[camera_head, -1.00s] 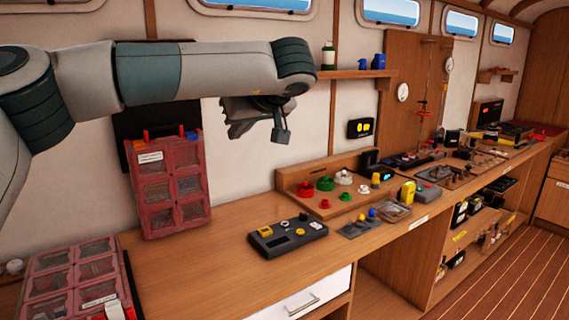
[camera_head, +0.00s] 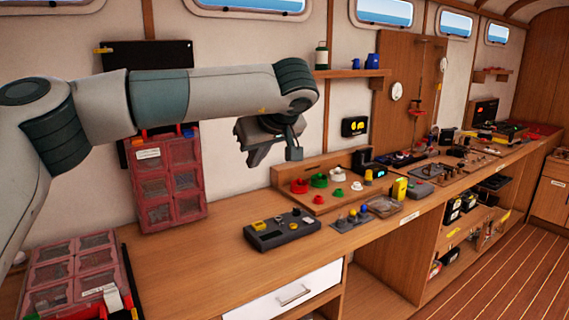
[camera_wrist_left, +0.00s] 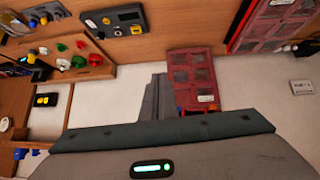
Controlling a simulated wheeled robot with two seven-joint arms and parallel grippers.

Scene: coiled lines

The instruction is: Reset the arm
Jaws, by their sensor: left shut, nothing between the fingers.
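My left arm (camera_head: 200,95) reaches in from the left, high above the workbench. Its gripper (camera_head: 268,148) hangs in the air in front of the pale wall, shut and empty, touching nothing. In the left wrist view the gripper's dark fingers (camera_wrist_left: 155,98) show in front of the wall, beside the red compartment case. My right gripper is in neither view.
The wooden bench (camera_head: 190,265) has a clear stretch at front left. A red compartment case (camera_head: 168,185) stands against the wall; another (camera_head: 75,268) lies at lower left. A grey control box (camera_head: 282,230) and a wooden stand with coloured knobs (camera_head: 325,198) sit below the gripper's right.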

